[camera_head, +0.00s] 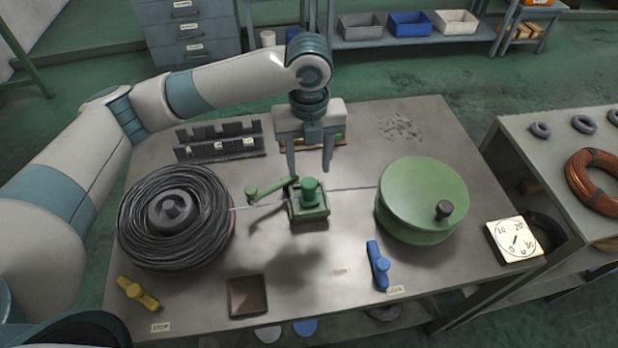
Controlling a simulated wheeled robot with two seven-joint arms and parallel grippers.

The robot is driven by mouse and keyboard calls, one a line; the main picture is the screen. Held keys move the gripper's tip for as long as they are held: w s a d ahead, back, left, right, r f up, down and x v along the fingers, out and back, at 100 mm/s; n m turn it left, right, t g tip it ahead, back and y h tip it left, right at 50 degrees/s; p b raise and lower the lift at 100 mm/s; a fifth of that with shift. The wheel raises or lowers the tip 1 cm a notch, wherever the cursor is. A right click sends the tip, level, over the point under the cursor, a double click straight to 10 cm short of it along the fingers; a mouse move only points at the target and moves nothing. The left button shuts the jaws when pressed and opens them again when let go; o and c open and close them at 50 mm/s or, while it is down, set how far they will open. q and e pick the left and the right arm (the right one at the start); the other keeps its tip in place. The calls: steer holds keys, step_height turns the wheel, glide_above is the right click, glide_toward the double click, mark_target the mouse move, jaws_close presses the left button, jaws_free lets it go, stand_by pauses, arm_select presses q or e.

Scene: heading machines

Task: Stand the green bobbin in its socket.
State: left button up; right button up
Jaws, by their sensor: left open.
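No thing is clearly recognisable as a bobbin. A squat green piece with a round top (310,190) stands upright at the table's middle, on a thin wire, with a green arm (273,189) at its left. A large green drum (424,195) with a black knob stands to the right. I cannot tell which is the bobbin, and no empty socket is clear. My left gripper (310,170) points down, open and empty, just above and behind the squat green piece. Its palm partly hides a low flat item with green and orange (340,140). My right gripper is out of view.
A wire coil (160,225) stands at left and dark racks (219,140) behind it. A dial (513,240) is at the right edge.

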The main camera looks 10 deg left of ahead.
mark_target(309, 182)
arm_select(q)
steer(key=shift+r+b, duration=0.45)
steer(key=shift+r, duration=1.75)
